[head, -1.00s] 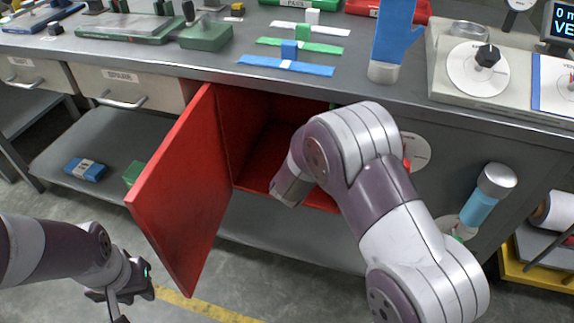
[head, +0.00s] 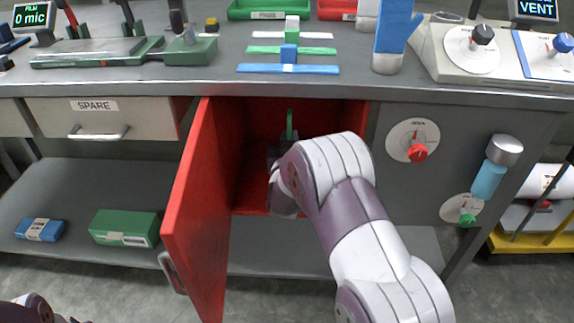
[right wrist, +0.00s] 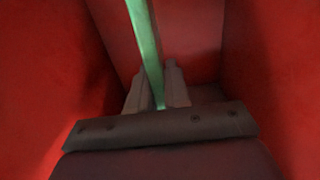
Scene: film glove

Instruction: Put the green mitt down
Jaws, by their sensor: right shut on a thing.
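My right arm reaches through the open front of the red-lined cabinet (head: 245,190). My right gripper (right wrist: 156,85) is shut on the green mitt (right wrist: 146,45), which shows as a thin upright strip between the two fingers in the right wrist view. In the head view only a narrow green piece of the mitt (head: 290,122) shows above the dark gripper; my arm hides the rest. Red walls stand on both sides and behind it. Whether the mitt touches the cabinet floor cannot be told. My left gripper is out of view.
The red door (head: 203,215) stands open at the left of the opening. The grey bench top (head: 220,65) lies above, with a blue mitt (head: 395,35) standing on it. Knob dials (head: 412,140) are right of the opening. A green box (head: 125,227) lies on the lower shelf.

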